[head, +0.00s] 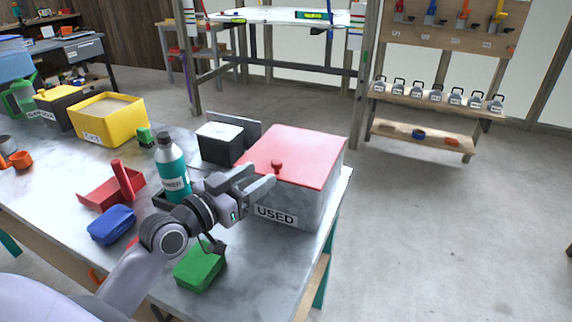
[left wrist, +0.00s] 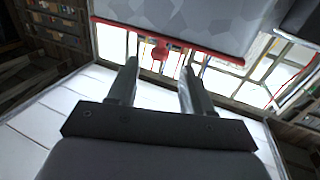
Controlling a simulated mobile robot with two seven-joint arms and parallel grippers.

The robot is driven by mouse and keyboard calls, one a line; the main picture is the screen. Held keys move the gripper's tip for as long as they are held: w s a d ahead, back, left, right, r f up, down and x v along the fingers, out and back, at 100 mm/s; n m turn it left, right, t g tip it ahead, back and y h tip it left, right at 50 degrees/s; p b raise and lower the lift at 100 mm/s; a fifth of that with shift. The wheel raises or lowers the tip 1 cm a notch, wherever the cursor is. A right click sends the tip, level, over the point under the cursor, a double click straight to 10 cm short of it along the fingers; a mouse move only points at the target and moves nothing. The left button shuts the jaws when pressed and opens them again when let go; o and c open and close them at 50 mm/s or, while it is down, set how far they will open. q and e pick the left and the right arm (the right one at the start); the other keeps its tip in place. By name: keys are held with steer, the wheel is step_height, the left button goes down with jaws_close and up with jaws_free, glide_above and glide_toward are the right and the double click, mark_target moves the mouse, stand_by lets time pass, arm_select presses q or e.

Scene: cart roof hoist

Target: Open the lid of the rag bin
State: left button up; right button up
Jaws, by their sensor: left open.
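The rag bin (head: 318,205) is a grey patterned box labelled "USED" at the right end of the table. Its red lid (head: 300,150) lies flat and shut on top, with a small red knob (head: 277,166) near the front edge. My left gripper (head: 261,177) is open and empty at the front of the bin, close to the knob. In the left wrist view the picture is upside down: the knob (left wrist: 160,52) shows beyond and between the open fingertips (left wrist: 158,72), below the lid's edge (left wrist: 110,24). Contact with the knob is not visible.
A teal bottle (head: 172,170) and a black box with a white top (head: 220,143) stand left of the bin. A green block (head: 200,268), a blue block (head: 112,225) and a red tray (head: 103,193) lie nearer. The floor right of the table is clear.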

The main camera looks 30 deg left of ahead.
mark_target(272, 166)
arm_select(q)
steer(key=shift+p+x, duration=0.3)
steer(key=shift+x, duration=3.1)
steer(key=shift+c, duration=0.3)
jaws_close()
